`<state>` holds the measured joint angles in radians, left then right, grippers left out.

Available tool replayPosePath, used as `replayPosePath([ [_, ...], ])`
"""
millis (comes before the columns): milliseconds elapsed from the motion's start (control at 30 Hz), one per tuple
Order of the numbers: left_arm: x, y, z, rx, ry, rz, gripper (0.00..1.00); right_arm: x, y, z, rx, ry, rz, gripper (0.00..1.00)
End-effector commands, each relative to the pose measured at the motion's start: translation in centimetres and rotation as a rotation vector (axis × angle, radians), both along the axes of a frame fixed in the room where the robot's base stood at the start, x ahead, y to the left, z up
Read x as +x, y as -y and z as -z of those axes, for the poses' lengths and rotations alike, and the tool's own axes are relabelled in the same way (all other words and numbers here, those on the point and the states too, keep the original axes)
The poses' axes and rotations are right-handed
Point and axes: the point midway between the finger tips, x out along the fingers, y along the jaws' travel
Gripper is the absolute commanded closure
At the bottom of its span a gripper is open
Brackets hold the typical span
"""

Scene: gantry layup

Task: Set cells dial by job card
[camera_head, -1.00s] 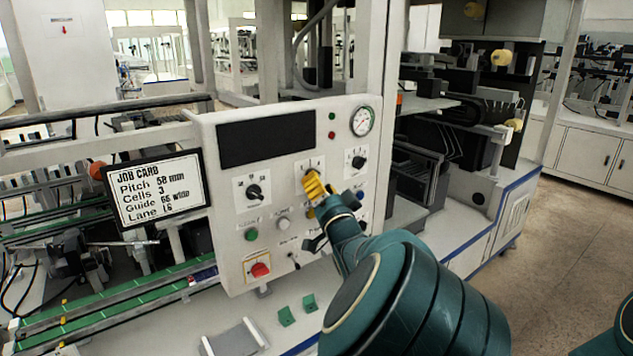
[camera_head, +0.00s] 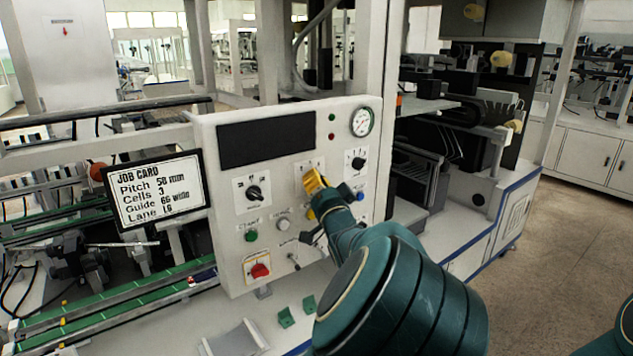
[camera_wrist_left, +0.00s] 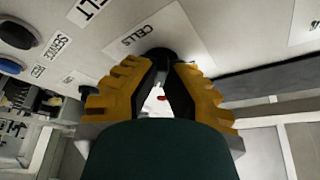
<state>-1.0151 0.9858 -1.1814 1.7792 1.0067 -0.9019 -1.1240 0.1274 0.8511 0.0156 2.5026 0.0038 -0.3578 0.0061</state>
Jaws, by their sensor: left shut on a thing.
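The job card (camera_head: 155,188) on the left of the white control panel (camera_head: 228,285) reads Pitch 50 mm, Cells 3, Guide 66 wide and Lane L6. My left gripper (camera_head: 314,184), with yellow fingers, is at the panel's upper middle dial. In the left wrist view my left gripper (camera_wrist_left: 160,70) is shut on the black cells dial (camera_wrist_left: 158,56), with a finger on each side. The printed CELLS label (camera_wrist_left: 130,37) shows beside it. The fingers hide most of the dial, so I cannot read its setting. My right gripper is not in view.
A pitch-side dial (camera_head: 254,193) sits left of the gripper and another black dial (camera_head: 355,160) sits right of it. Below are a green button (camera_head: 251,235) and a red knob (camera_head: 260,270). A pressure gauge (camera_head: 362,122) is at the panel's top right.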

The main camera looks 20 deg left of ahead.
Motion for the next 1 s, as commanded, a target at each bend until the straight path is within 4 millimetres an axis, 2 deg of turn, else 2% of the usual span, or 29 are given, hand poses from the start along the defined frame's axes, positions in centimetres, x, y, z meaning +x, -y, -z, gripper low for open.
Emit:
replayPosePath([
  [267,0.1,-0.1,0.0,-0.058,0.078,-0.001,1.0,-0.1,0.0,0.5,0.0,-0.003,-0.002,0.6],
  [1000,0.1,0.0,0.0,-0.406,0.525,-0.001,1.0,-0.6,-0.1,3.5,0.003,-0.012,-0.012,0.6],
])
